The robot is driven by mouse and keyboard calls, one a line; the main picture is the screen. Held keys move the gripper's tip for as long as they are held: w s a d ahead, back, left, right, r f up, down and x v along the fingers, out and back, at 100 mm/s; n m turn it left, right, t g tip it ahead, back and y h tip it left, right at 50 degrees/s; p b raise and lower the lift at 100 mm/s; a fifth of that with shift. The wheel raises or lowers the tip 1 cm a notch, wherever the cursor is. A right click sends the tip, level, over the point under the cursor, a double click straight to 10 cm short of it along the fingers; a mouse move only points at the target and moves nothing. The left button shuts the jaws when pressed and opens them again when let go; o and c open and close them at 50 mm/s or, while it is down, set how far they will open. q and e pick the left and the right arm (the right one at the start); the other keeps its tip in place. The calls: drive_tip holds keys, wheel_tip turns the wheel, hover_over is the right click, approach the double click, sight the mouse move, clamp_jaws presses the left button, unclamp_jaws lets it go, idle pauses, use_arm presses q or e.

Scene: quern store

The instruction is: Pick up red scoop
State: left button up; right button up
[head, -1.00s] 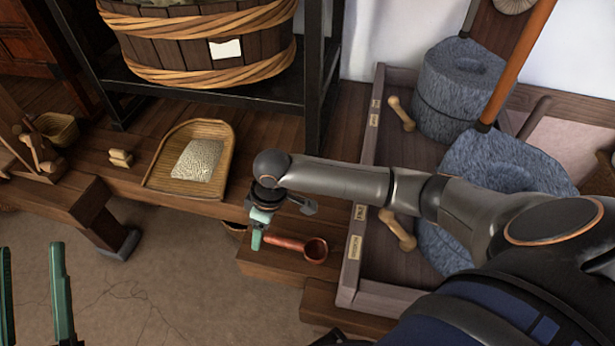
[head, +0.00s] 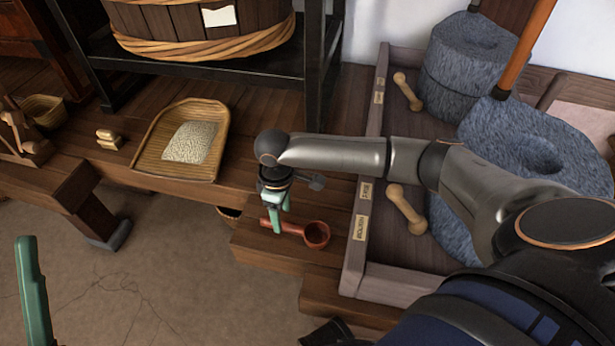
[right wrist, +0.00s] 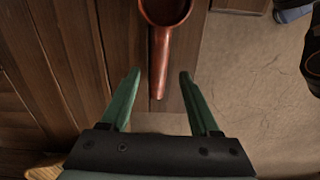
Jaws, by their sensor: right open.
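The red scoop (head: 315,235) lies on a low wooden step, its round bowl to the right and its handle to the left. My right gripper (head: 276,222) is above the handle end, fingers pointing down. In the right wrist view the scoop handle (right wrist: 159,70) runs down between the two open green fingers of the gripper (right wrist: 158,78), touching neither. The handle tip shows between the fingertips. I cannot tell the exact height gap. One green finger of my left gripper (head: 34,290) shows at the lower left, so its opening cannot be judged.
A woven tray of grain (head: 143,158) sits left of the right gripper. A wooden tray with grindstones (head: 378,250) stands right of the scoop. A black rack (head: 316,90) with a wooden tub (head: 160,48) is behind. The floor in front (head: 170,280) is clear.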

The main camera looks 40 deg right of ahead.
sight(284, 224)
wheel_tip(284, 224, down, 5)
drive_tip(key=b, duration=0.3)
drive_tip(key=shift+d, duration=0.15)
drive_tip(key=shift+s+r, duration=0.1)
clamp_jaws()
